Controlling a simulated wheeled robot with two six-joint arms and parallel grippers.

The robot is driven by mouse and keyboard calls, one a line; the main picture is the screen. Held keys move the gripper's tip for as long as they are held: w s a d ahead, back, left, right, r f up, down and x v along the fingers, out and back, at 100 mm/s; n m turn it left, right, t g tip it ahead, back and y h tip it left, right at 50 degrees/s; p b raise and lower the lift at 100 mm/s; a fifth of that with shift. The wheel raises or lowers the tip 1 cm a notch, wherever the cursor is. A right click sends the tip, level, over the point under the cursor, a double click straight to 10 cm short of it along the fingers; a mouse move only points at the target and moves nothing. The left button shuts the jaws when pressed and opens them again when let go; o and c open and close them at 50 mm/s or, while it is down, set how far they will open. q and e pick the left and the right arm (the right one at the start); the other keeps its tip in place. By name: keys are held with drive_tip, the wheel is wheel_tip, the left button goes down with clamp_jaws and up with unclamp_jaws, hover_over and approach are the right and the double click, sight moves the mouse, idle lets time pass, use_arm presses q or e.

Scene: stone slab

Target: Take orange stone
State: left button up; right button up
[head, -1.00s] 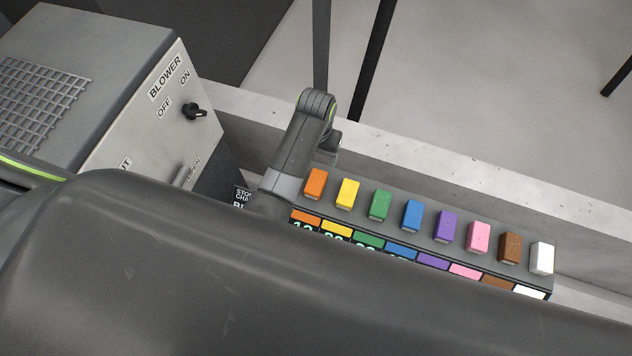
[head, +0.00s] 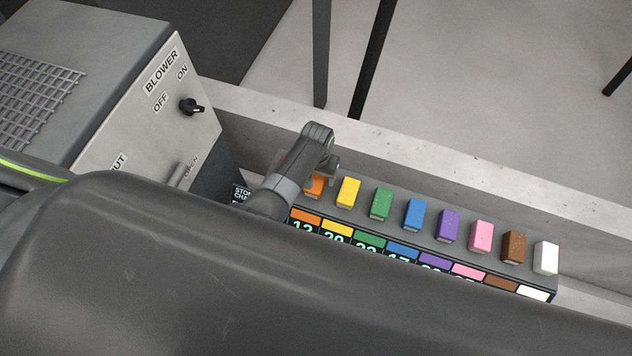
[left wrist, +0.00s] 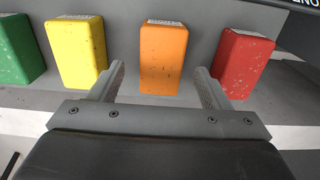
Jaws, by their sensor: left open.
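The orange stone (head: 314,188) is a small block at the left end of the visible row on the dark rack, partly hidden by my left gripper (head: 322,170) in the head view. In the left wrist view the orange stone (left wrist: 163,58) stands upright just ahead, between the lines of the two open fingers of my left gripper (left wrist: 158,85). The fingers are apart from it on both sides, with nothing held. My right gripper is not in view.
A yellow stone (left wrist: 76,52) and a red stone (left wrist: 242,62) flank it closely. Several other coloured stones continue along the rack (head: 470,262). A blower box (head: 150,110) stands left; a concrete ledge (head: 420,160) runs behind.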

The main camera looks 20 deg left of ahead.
sight(316, 180)
use_arm(q)
wheel_tip(316, 180, down, 4)
drive_tip(key=shift+a+f+b, duration=0.1)
drive_tip(key=shift+f+b, duration=0.05)
drive_tip(key=shift+b, duration=0.35)
drive_tip(key=shift+c, duration=0.4)
drive_tip(key=c, duration=1.1)
